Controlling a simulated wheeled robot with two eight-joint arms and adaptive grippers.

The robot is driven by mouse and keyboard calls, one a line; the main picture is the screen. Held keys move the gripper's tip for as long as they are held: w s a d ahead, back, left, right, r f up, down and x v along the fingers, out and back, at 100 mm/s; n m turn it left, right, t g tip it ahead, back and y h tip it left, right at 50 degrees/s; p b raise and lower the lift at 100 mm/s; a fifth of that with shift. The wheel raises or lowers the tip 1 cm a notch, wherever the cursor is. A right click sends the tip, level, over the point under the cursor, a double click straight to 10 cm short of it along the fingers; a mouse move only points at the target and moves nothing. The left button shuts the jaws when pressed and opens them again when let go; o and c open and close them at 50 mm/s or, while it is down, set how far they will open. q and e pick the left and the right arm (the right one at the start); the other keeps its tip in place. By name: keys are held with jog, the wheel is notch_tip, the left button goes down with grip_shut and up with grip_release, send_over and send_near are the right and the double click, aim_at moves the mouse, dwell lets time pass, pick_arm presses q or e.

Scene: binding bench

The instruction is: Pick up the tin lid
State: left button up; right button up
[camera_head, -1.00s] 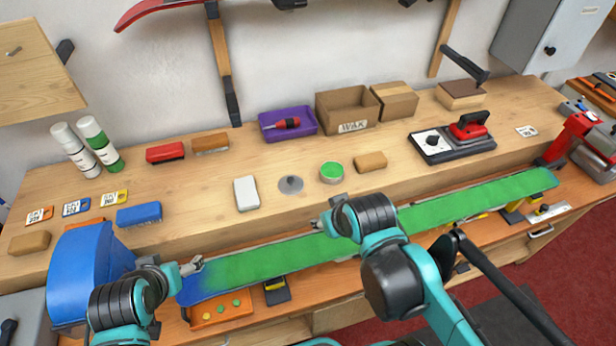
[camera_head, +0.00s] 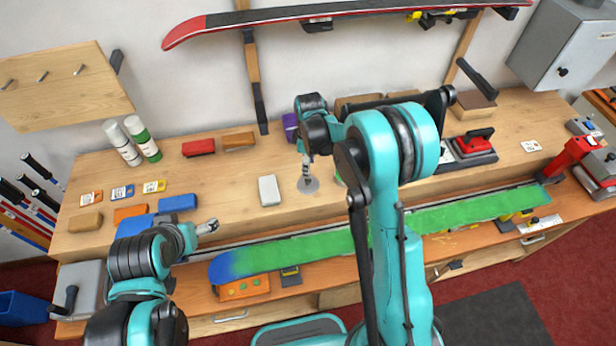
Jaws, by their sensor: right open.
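The tin lid (camera_head: 313,186) is a small grey round disc lying flat on the wooden bench, right of a white block. My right gripper (camera_head: 306,184) points down right over the lid, its jaws open; its fingers cover part of the lid, and I cannot tell whether they touch it. The open tin with green contents is almost wholly hidden behind my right arm. My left gripper (camera_head: 213,226) hangs near the bench's front edge, left of the lid and well apart from it; its jaws are too small to read.
A white block (camera_head: 269,190) lies left of the lid. A green and blue ski (camera_head: 290,257) runs along the bench front. A red-handled iron (camera_head: 475,140) stands at the right.

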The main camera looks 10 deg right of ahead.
aim_at(308, 180)
jog(key=shift+w+a+f+n, duration=0.1)
jog(key=shift+w+f+n, duration=0.05)
jog(key=shift+f, duration=0.2)
jog(key=shift+w+a+f+n, duration=0.1)
jog(key=shift+f+n, duration=0.05)
jog(key=shift+f, duration=0.2)
jog(key=f, duration=0.7)
jog(key=shift+w+d+f, duration=0.2)
jog(key=shift+f, duration=0.15)
grip_shut()
